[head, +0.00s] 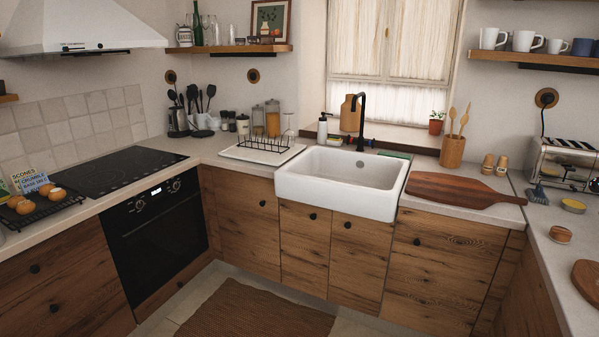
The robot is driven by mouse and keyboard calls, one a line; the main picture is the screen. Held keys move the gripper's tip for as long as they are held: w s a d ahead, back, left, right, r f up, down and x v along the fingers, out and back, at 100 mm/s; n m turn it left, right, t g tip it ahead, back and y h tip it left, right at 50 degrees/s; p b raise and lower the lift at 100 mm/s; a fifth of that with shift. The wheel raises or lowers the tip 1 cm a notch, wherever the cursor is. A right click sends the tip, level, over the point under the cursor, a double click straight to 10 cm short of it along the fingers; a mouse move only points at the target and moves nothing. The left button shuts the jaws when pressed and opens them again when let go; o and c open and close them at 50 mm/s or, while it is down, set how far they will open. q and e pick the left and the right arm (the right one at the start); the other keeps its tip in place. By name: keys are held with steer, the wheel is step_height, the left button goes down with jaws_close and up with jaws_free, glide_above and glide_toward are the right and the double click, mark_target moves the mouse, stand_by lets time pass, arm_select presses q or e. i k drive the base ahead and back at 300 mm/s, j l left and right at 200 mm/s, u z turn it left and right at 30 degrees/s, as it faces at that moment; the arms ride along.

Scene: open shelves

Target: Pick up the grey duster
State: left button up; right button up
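A small blue-grey item (538,195), which looks like the duster, lies on the right countertop in front of the toaster. It is small in the picture, so its exact shape is hard to tell. A thin dark part seems to rise from it toward the toaster. Neither of my grippers is in view, and nothing is being held in the picture.
The toaster (565,162) stands behind it. A yellow-topped tin (573,206), a small round jar (560,234) and a wooden board (587,278) share the right counter. A large cutting board (460,190) lies left, beside the white sink (342,183). The floor has a brown rug (255,312).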

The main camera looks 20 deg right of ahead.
mark_target(537, 196)
steer(key=i+l+z, duration=0.25)
steer(key=i+z, duration=0.15)
steer(key=i+l+z, duration=0.1)
steer(key=i+z, duration=0.75)
steer(key=i+j+z, duration=0.1)
steer(key=i+z, duration=0.3)
steer(key=i+l+u, duration=0.2)
steer(key=i+l, duration=0.3)
steer(key=i, duration=0.2)
steer(key=i+l+u, duration=0.2)
steer(key=i+l, duration=0.45)
steer(key=i+j, duration=0.05)
